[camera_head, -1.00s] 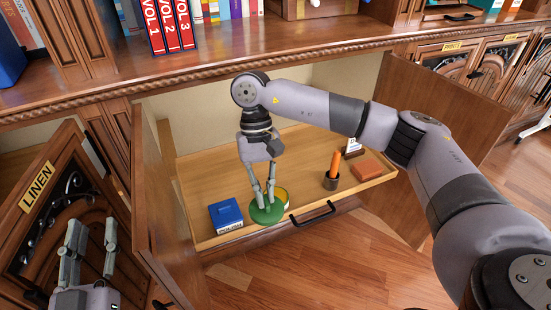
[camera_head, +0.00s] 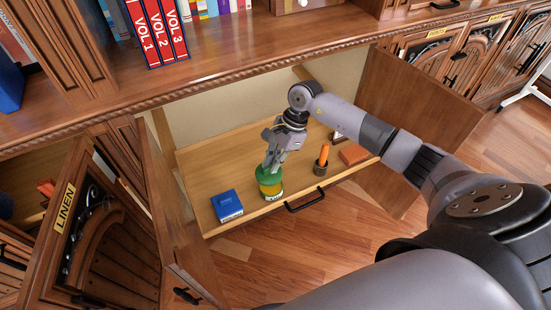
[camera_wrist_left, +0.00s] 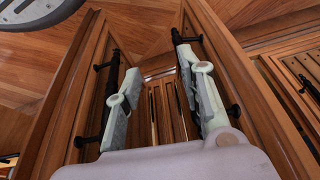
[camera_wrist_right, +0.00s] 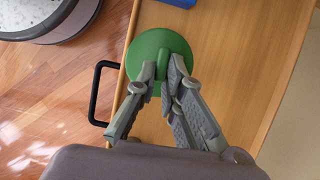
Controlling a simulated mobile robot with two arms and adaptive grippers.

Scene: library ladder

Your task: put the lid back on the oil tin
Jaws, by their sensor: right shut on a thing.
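The green lid (camera_head: 269,174) is over the yellow oil tin (camera_head: 271,191), lined up with its top. I cannot tell whether it is fully seated. The tin stands upright near the front edge of the drawer. My right gripper (camera_head: 271,164) comes down from above and is shut on the lid's handle. In the right wrist view, the lid (camera_wrist_right: 152,45) hides the tin, and the gripper (camera_wrist_right: 163,78) pinches the green handle. My left gripper (camera_wrist_left: 163,82) is open and empty in the left wrist view, in front of wooden cabinet doors.
The pull-out drawer (camera_head: 212,171) also holds a blue box (camera_head: 227,206) left of the tin. A dark cup with an orange stick (camera_head: 321,166) and an orange-brown block (camera_head: 353,154) stand to the right. Open cabinet doors flank the drawer.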

